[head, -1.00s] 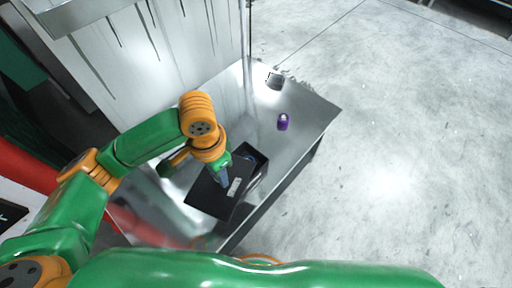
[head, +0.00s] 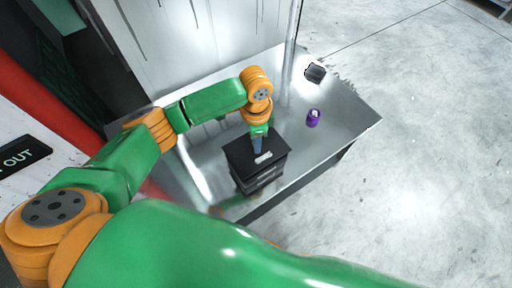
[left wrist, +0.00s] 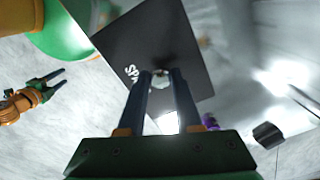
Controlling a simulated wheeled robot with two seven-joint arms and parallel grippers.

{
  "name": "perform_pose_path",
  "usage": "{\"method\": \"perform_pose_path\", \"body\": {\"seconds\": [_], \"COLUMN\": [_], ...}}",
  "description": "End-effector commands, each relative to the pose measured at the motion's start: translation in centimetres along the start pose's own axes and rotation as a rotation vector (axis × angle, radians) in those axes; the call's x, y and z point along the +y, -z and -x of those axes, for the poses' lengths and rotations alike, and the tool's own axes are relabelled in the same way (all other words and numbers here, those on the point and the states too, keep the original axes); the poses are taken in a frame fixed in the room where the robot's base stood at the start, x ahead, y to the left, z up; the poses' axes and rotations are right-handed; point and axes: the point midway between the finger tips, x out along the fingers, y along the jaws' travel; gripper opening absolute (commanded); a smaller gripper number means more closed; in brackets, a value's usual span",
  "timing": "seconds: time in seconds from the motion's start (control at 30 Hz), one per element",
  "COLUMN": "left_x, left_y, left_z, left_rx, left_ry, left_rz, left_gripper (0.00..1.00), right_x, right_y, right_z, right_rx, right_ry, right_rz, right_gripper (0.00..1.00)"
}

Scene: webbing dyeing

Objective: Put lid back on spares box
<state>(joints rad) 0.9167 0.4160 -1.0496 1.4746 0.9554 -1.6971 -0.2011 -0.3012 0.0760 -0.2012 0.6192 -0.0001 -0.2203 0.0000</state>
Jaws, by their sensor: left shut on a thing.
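The black lid (head: 240,151) has a pale label and lies over the dark spares box (head: 258,182), covering its opening. I cannot tell whether the lid rests on the rim or hangs just above it. My left gripper (head: 258,150) points down and is shut on the lid at its middle. In the left wrist view the lid (left wrist: 140,45) shows part of its white lettering, and a small pale knob (left wrist: 160,78) is between my left fingertips (left wrist: 161,74). My right gripper (left wrist: 63,80) shows at the left of that view, empty, its fingers apart, away from the lid.
The box stands on a shiny metal table (head: 340,120). A purple bottle (head: 313,118) and a small black object (head: 315,72) stand farther right and back, clear of the box. A pale wall panel (head: 200,35) rises behind the table.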

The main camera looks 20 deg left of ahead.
Motion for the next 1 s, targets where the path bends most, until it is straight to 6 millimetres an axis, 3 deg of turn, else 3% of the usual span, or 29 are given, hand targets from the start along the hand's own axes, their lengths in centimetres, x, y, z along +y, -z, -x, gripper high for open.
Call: {"method": "perform_pose_path", "body": {"seconds": [0.17, 0.47, 0.5, 0.6, 0.87, 1.0], "left_x": [-0.1, -0.1, -0.1, -0.1, -0.1, -0.1], "left_y": [0.0, 0.0, 0.0, 0.0, 0.0, 0.1], "left_z": [-3.2, -3.3, -3.4, -3.4, -3.3, -1.3], "left_rx": [-0.002, 0.000, 0.000, 0.000, 0.000, 0.002], "left_ry": [-0.001, 0.001, 0.001, 0.001, 0.001, 0.002], "left_rz": [0.001, 0.001, 0.001, 0.001, 0.002, 0.003], "left_gripper": [0.00, 0.00, 0.39, 0.63, 0.63, 0.63], "right_x": [0.3, 1.4, 1.4, 1.4, 1.0, 0.7], "right_y": [0.0, 0.3, 0.3, 0.3, 0.4, 0.5], "right_z": [-1.3, -1.0, -1.0, -1.0, -1.0, -0.2], "right_rx": [0.005, 0.011, 0.011, 0.011, 0.011, 0.011], "right_ry": [-0.005, -0.024, -0.024, -0.023, -0.017, -0.011], "right_rz": [-0.005, -0.003, -0.003, -0.002, -0.004, -0.004], "right_gripper": [0.50, 0.50, 0.50, 0.50, 0.50, 0.50]}}
